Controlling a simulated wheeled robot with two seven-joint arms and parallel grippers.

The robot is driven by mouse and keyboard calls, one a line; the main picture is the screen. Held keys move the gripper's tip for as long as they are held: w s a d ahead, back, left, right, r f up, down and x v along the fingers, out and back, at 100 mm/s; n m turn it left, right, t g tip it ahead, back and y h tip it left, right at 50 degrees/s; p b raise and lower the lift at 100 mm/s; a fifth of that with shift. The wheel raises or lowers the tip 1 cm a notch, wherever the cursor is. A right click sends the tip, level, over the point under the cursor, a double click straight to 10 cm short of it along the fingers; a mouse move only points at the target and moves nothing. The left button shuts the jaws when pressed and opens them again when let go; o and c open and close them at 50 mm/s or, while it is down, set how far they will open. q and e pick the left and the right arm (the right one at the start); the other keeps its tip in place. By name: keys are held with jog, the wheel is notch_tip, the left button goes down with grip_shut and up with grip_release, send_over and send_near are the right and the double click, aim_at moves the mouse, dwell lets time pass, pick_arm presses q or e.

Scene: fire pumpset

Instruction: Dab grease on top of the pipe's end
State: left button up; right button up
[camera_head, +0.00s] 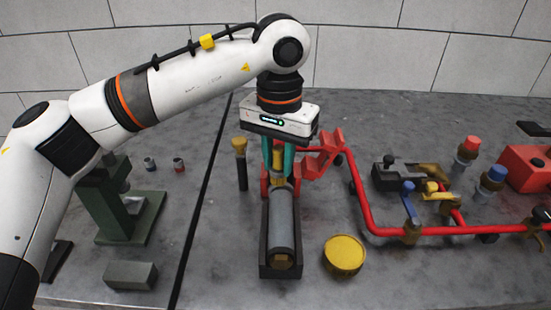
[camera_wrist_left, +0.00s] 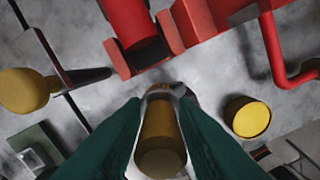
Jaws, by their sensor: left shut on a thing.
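A grey pipe (camera_head: 282,228) lies in a dark cradle (camera_head: 264,258), its near end brass-coloured. My left gripper (camera_head: 279,172) points down over the pipe's far end. Its green fingers are shut on a tan, round-handled tool with a metal band, which looks like a brush (camera_wrist_left: 160,140). The tool's lower tip is close to the pipe's far end, and I cannot tell whether they touch. A round yellow tin (camera_head: 344,254), which may hold the grease, stands right of the cradle; it also shows in the left wrist view (camera_wrist_left: 247,117). My right gripper is not in view.
A yellow-headed dark tool (camera_head: 240,162) stands left of my gripper. A red bracket (camera_head: 322,158) is close behind on the right. Red piping with valves (camera_head: 372,222) fills the right side. A green press (camera_head: 110,205) and grey block (camera_head: 131,275) are left.

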pick_arm(q)
jog(key=shift+w+f, duration=0.25)
jog(key=shift+f, duration=0.05)
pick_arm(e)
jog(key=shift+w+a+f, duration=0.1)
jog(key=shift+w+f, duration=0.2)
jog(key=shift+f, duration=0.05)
pick_arm(q)
jog(key=shift+r, duration=0.1)
